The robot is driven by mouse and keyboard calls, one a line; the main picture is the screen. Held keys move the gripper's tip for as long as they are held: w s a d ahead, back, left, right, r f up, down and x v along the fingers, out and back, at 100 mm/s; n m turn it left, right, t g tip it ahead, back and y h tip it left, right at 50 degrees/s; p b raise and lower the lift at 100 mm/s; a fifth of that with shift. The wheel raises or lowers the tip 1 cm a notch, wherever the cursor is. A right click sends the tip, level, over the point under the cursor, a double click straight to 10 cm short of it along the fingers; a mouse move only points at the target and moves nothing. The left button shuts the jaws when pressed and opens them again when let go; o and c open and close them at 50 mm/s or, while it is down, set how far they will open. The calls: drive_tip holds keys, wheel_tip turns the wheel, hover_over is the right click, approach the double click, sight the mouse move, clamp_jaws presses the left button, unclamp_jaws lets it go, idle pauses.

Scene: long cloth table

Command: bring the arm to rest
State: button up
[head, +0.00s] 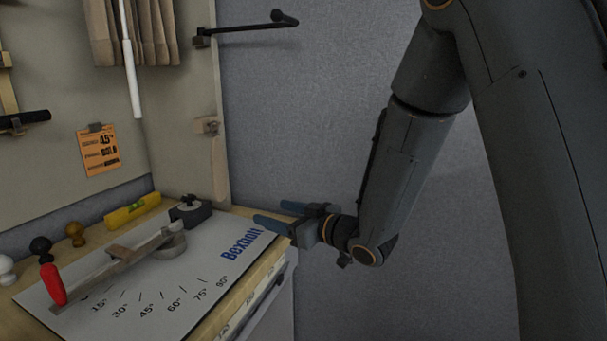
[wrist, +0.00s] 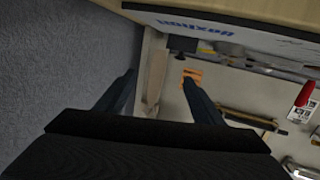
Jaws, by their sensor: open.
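My gripper (head: 268,214) is open and empty in the head view, pointing left at the right edge of the workbench, close to the printed angle board. In the wrist view its two dark fingers (wrist: 158,92) are spread wide with nothing between them but the wall panel's edge in the background. My arm comes down from the upper right of the head view and bends at the wrist.
An angle board (head: 190,277) with a metal lever and red handle (head: 52,285) lies on the bench. A yellow level (head: 133,210) and small knobs stand behind. A black rod (head: 250,27) juts from the panel. Grey wall fills the right.

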drive_tip(key=s+d+f+m+g+h, duration=0.1)
drive_tip(key=s+d+f+m+h, duration=0.2)
drive_tip(key=d, duration=0.4)
drive_tip(key=s+d+f+m+g+h, duration=0.1)
drive_tip(key=d+f+h, duration=0.1)
drive_tip(key=d+h, duration=0.3)
drive_tip(key=s+d+f+m+g+h, duration=0.1)
drive_tip(key=s+d+f+m+h, duration=0.15)
drive_tip(key=d, duration=0.55)
drive_tip(key=s+d+m+g+h, duration=0.1)
drive_tip(key=s+d+m+g, duration=0.1)
drive_tip(key=s, duration=0.8)
drive_tip(key=s+d+f+m+g+h+p, duration=0.1)
drive_tip(key=s+g, duration=0.4)
drive_tip(key=s, duration=0.5)
drive_tip(key=shift+s+d+f+m+g, duration=0.3)
drive_tip(key=shift+s+d+m, duration=0.15)
drive_tip(key=shift+d, duration=0.8)
drive_tip(key=shift+w, duration=0.1)
